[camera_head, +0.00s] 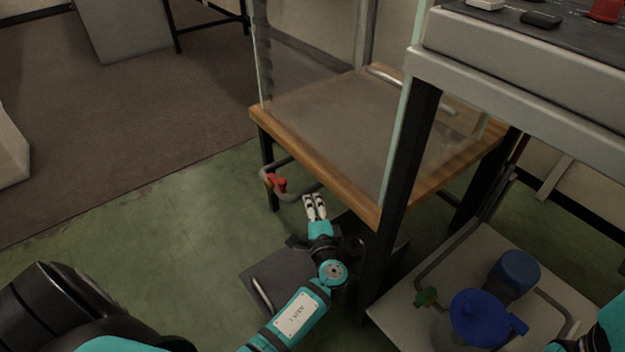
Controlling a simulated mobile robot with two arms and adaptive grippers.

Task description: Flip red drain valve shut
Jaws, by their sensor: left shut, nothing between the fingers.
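The red drain valve (276,183) sits on a grey pipe below the left edge of the wooden table in the head view. Its handle is small, and I cannot tell whether it stands open or shut. My left gripper (315,200) is to the right of the valve and a little nearer to me, apart from it. Its white fingers are closed together with nothing between them. Part of my right arm shows at the lower right edge, but its fingers are not in view.
A glass-walled tank stands on the wooden table (290,127). A dark plate (262,262) lies on the green floor below. At right, a pale platform (398,318) holds a blue-topped vessel (480,316) and a green valve (427,297). A grey bench (520,85) overhangs the right.

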